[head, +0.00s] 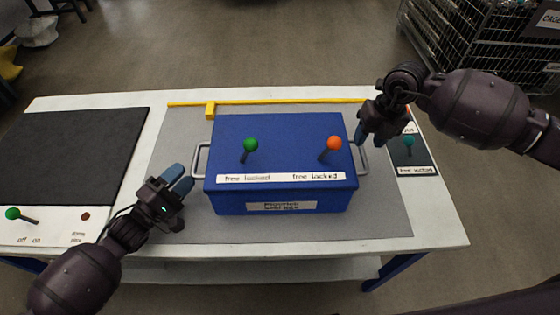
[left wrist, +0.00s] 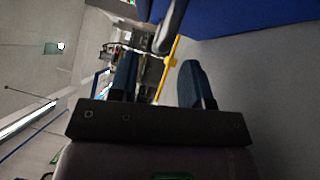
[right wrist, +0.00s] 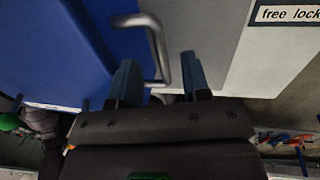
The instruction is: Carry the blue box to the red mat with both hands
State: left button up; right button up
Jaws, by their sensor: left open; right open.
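The blue box (head: 230,135) stands on a grey mat in the middle of the table, with a grey handle on each side. My left gripper (head: 180,180) is open just left of the left handle (head: 199,160); part of a handle (left wrist: 172,25) shows beyond the fingers in the left wrist view. My right gripper (head: 367,138) is open by the right handle (head: 362,158). In the right wrist view, that handle (right wrist: 156,45) reaches between the open fingers (right wrist: 160,80); contact cannot be told. No red mat is visible.
The box top carries a green-knobbed lever (head: 250,145) and an orange-knobbed lever (head: 333,143). A yellow bar (head: 270,102) lies behind the box. A black mat (head: 75,150) covers the table's left, with a green-knobbed lever (head: 14,214) in front. A teal-knobbed lever panel (head: 415,155) is at right.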

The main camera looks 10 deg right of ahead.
aim_at(195, 161)
pick_arm(q)
jog(key=shift+x, duration=2.55)
pick_arm(e)
jog(key=shift+a+f, duration=0.25)
jog(key=shift+f, duration=1)
jog(key=shift+a+f, duration=0.2)
jog(key=shift+f, duration=1)
pick_arm(q)
grip_shut()
pick_arm(e)
grip_shut()
pick_arm(q)
jog(key=shift+a, duration=0.1)
jog(key=shift+r, duration=0.1)
pick_arm(e)
jog(key=shift+w, duration=0.1)
